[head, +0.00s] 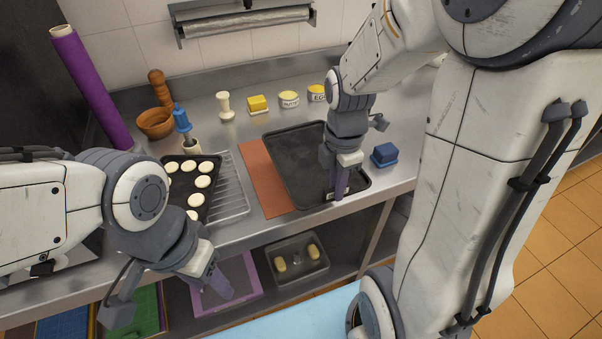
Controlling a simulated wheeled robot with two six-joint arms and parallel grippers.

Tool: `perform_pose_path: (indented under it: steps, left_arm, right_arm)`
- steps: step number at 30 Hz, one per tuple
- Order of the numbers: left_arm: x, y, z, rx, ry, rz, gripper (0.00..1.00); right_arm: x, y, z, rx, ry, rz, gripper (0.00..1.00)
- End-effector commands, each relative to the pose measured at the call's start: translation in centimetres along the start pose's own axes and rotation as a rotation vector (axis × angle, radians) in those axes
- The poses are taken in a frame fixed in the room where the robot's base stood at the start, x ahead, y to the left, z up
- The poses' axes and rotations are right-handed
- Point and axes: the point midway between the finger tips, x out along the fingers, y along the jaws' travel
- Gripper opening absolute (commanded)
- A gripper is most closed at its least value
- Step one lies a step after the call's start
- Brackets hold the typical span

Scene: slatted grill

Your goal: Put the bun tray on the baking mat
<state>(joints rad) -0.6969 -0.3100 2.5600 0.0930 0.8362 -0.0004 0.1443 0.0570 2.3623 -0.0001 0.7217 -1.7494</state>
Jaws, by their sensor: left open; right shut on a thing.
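A large dark, empty tray (295,150) lies on the steel counter and over part of the brown-orange baking mat (262,180), whose left strip shows. My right gripper (337,190) points down at the tray's front right edge and is shut on that edge. A smaller black tray with pale round buns (203,181) sits to the left, partly on a wire rack (232,186); my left arm hides its front left part. My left gripper (222,288) is open and empty, in front of the counter edge and below the small tray.
A blue block (384,155) stands close to the large tray's right. Behind are a yellow block (258,105), small tubs (289,99), a wooden bowl (156,123) and a purple roll (92,90). A lower shelf holds a grey tray (297,274) and a purple bin (250,293).

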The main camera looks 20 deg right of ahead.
Motion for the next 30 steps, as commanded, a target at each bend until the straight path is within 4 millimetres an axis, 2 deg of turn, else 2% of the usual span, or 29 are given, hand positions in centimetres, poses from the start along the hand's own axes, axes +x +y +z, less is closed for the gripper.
perform_pose_path:
  steps: [5, 13, 18, 24, 30]
  left_arm:
    - [-0.4, 0.0, 0.0, 0.000, 0.000, 0.000, 0.50]
    - [-1.6, 0.1, -0.1, 0.000, 0.000, 0.000, 0.50]
    - [-2.2, 0.2, -0.1, 0.000, 0.000, 0.000, 0.50]
    - [-2.4, 0.2, -0.1, 0.000, 0.000, 0.000, 0.50]
    - [-3.2, 0.2, -0.2, -0.001, 0.000, 0.000, 0.50]
  right_arm:
    - [1.6, 2.0, 0.2, -0.001, 0.001, -0.003, 0.00]
    - [4.8, 7.7, 0.6, 0.000, 0.000, -0.002, 0.00]
    - [6.4, 10.4, 0.8, 0.000, 0.000, -0.001, 0.00]
    - [7.5, 11.4, 0.9, 0.000, 0.000, 0.000, 0.00]
    - [10.3, 11.3, 0.9, 0.000, 0.001, -0.003, 0.00]
